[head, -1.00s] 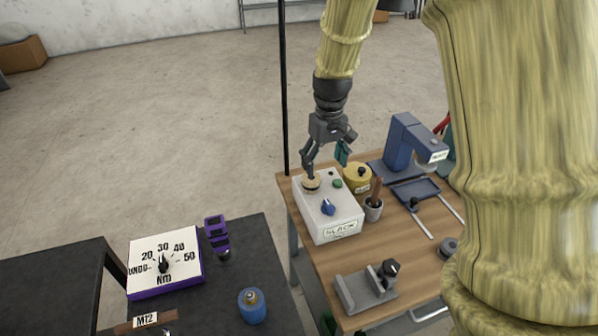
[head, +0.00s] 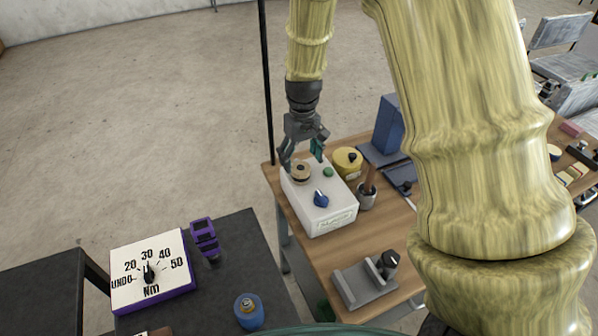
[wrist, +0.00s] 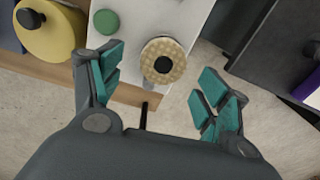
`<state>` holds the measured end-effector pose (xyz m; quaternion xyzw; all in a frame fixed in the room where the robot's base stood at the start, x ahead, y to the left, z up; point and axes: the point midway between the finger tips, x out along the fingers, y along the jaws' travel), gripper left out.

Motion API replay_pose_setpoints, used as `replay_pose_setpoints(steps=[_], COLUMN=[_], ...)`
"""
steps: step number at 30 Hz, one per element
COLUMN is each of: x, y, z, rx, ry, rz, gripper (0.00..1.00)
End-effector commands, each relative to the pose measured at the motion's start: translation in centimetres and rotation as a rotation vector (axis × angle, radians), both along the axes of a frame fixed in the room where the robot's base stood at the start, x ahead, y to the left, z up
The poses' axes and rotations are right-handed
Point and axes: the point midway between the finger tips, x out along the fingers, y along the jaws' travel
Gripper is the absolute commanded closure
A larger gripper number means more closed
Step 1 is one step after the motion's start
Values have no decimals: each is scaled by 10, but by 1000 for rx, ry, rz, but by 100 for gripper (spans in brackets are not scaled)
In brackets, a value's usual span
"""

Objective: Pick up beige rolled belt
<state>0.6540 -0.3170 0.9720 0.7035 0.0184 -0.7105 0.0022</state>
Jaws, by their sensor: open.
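The beige rolled belt (head: 300,172) is a small round roll with a dark centre. It sits on top of the white box (head: 322,217), near its back left corner. In the wrist view the belt (wrist: 174,62) shows as a patterned ring around a dark knob, just beyond the fingertips. My gripper (head: 303,158) is above and behind the belt in the head view.
A green button (head: 328,172) and a blue knob (head: 321,199) are on the box. A yellow round container (head: 347,161) and a grey cup (head: 367,196) stand to its right on the wooden table. A black post (head: 267,90) rises behind the table. A dial board (head: 150,275) is at lower left.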

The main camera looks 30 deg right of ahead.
Motion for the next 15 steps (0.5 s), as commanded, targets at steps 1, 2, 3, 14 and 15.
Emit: replay_pose_setpoints(steps=[1, 2, 3, 14, 15], x=[-1, -2, -3, 1, 1], y=[0, 0, 0, 3, 3], z=[0, -2, -4, -41, -44], rx=[0, 1, 1, 1, 1], ry=[0, 1, 1, 3, 2], rz=[-1, -2, -2, -3, -3], gripper=[24, 24, 24, 24, 24])
